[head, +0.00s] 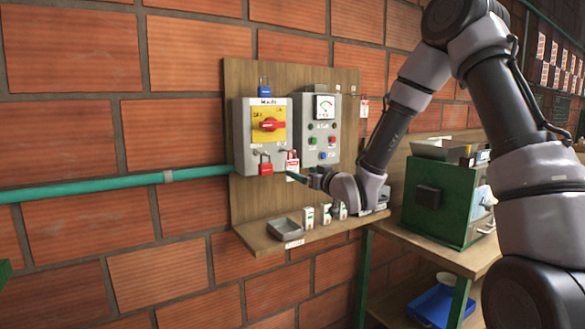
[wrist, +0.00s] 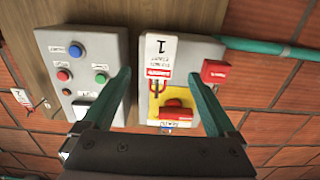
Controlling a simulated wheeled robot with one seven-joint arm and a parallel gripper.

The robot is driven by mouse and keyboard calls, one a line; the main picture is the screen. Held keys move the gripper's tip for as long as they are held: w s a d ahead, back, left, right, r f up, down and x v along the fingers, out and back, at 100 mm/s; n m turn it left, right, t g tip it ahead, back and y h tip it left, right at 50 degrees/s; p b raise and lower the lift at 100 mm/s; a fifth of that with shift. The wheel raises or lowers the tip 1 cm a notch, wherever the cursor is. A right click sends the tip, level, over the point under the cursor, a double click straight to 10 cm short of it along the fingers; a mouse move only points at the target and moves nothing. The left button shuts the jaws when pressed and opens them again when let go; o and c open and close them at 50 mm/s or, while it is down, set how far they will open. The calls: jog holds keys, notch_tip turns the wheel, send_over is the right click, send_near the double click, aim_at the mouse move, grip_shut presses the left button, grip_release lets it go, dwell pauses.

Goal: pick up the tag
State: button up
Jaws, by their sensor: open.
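A white tag with a red band (head: 292,163) hangs at the lower right of the grey main switch box (head: 240,140). My gripper (head: 301,177) is in front of the box, just below and right of the tag. In the wrist view its two green fingers (wrist: 161,78) are spread apart, with the tag between them. I cannot tell the depth left between the fingertips and the tag. A second white and red tag (head: 364,107) hangs at the board's right edge.
A red padlock (head: 265,165) hangs beside the tag, and a blue padlock (head: 264,88) sits above the red rotary switch (head: 269,124). A button panel (head: 321,140) stands close on the right. Below is a shelf (head: 270,242) with a grey tray (head: 286,228) and small items.

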aim_at(289, 167)
jog(key=x, duration=1)
jog(key=shift+a+r, duration=0.15)
jog(key=shift+a, duration=0.35)
jog(key=c, duration=1.4)
